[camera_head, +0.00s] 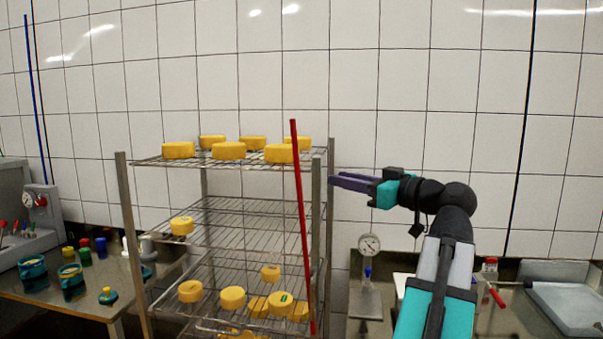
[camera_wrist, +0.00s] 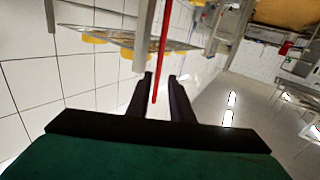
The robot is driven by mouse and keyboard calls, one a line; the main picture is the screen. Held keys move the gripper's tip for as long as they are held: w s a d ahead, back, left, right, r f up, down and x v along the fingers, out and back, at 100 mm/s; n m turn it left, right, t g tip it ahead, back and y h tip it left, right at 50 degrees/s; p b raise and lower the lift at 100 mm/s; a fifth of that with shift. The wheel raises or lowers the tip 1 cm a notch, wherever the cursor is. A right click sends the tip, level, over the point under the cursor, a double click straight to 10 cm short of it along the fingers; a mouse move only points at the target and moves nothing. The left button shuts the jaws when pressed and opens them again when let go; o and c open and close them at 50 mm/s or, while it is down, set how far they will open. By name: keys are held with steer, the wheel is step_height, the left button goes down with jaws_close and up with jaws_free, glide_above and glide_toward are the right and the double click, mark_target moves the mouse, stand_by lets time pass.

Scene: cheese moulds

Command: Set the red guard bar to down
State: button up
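The red guard bar (camera_head: 302,225) stands nearly upright, tilted slightly, along the front right of the wire rack (camera_head: 122,215). My gripper (camera_head: 332,180) is to the right of the bar and the rack's right posts, with its purple fingers pointing left toward them. In the wrist view the two dark fingers of my gripper (camera_wrist: 163,77) are apart. The red bar (camera_wrist: 163,45) shows there running down between the fingers in the picture, with its end near them. I see no contact, and cannot tell how far the bar is in depth from the fingers.
Yellow cheeses (camera_head: 228,150) sit on the rack's top shelf, with several more on the lower shelves. A side table (camera_head: 95,298) with moulds stands left. A dial gauge (camera_head: 369,245) and a red-handled item (camera_head: 496,297) are on the right counter. The tiled wall is behind.

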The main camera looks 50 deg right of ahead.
mark_target(299, 171)
steer(key=w+p, duration=0.2)
steer(key=w, duration=0.4)
steer(key=w+p, duration=0.2)
steer(key=w, duration=0.4)
steer(key=shift+d+r+p, duration=0.1)
steer(key=shift+d+p, duration=0.1)
steer(key=shift+p, duration=0.1)
steer(key=shift+w, duration=0.85)
jaws_close()
steer(key=shift+w+f, duration=0.15)
steer(key=shift+f, duration=0.1)
steer(key=shift+a+r, duration=0.1)
